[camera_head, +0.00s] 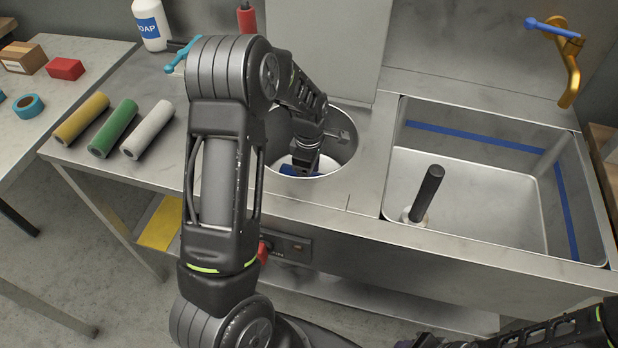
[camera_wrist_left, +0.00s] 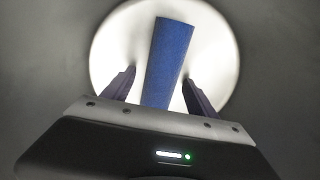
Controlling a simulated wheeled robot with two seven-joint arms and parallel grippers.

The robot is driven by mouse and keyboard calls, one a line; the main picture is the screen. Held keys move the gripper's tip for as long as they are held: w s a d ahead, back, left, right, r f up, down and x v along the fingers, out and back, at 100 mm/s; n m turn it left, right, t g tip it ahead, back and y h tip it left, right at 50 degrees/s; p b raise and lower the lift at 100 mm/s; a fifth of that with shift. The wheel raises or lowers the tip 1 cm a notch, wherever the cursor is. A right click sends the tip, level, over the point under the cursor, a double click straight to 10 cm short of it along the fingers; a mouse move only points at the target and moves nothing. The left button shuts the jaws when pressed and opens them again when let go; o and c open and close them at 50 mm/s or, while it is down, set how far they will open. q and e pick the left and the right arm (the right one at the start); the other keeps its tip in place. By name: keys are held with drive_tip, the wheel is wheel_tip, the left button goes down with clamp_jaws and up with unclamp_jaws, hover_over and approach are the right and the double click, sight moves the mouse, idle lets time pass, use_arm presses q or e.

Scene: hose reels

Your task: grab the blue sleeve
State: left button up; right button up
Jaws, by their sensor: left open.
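The blue sleeve (camera_wrist_left: 171,58) lies in the round well (camera_head: 345,158) in the counter, against a bright white floor. In the head view only a small part of the sleeve (camera_head: 290,170) shows, because my left arm covers most of it. My left gripper (camera_wrist_left: 158,85) reaches down into the well. Its two fingers are open, one on each side of the sleeve, with a visible gap on both sides in the wrist view. The sleeve's near end is hidden behind the gripper body.
Yellow (camera_head: 82,118), green (camera_head: 113,128) and white (camera_head: 148,129) sleeves lie on the counter left of my arm. A soap bottle (camera_head: 152,24) stands behind. A sink (camera_head: 460,180) with an upright black-handled post (camera_head: 428,190) is on the right, under a brass tap (camera_head: 570,70).

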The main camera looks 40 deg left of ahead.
use_arm(q)
drive_tip(key=shift+c, duration=0.5)
clamp_jaws()
idle(0.3)
